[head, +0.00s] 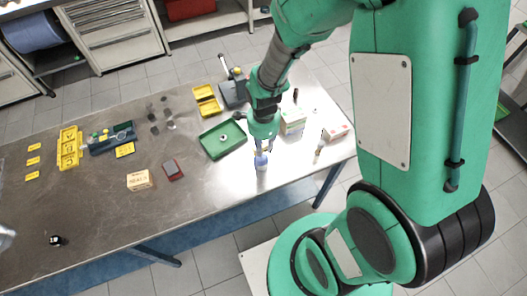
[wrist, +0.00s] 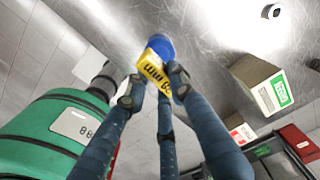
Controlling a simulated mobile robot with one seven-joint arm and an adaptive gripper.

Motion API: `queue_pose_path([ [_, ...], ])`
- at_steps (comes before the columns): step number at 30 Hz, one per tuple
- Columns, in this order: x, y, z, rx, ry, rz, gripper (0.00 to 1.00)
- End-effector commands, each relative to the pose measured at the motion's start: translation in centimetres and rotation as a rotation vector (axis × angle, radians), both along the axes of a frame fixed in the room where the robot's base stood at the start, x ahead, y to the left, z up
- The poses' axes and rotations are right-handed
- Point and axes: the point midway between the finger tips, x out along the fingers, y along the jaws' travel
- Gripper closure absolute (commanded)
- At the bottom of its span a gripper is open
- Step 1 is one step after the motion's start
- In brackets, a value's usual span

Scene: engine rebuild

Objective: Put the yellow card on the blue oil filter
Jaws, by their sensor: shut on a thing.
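My gripper (wrist: 155,88) is shut on the yellow card (wrist: 150,70), which carries dark lettering. The card shows between the fingertips in the wrist view. The blue oil filter (wrist: 161,45) is directly beyond it, partly hidden by the card. I cannot tell whether card and filter touch. In the head view my gripper (head: 261,148) is just above the blue filter (head: 261,161), near the table's front right part. The card cannot be made out there.
A green tray (head: 210,153) with a ring-like part lies left of my gripper; boxes (head: 292,124) stand to its right. A cream box (head: 139,180) and a red-grey block (head: 172,170) lie farther left. Several yellow cards (head: 33,160) lie at the far left. The front left table is mostly clear.

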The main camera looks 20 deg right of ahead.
Motion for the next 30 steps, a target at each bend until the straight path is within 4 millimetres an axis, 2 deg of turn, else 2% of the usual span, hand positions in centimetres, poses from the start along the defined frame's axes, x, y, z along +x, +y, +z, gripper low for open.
queue_pose_path([
  [13, -0.1, 0.0, -3.4, 0.0, 0.001, 0.0, 0.99],
  [28, 0.0, 0.0, -3.9, 0.0, 0.0, 0.0, 0.99],
  [29, 0.0, 0.0, -3.8, 0.0, 0.0, 0.0, 0.71],
  [30, 0.0, 0.0, -3.8, 0.0, 0.0, 0.0, 0.63],
])
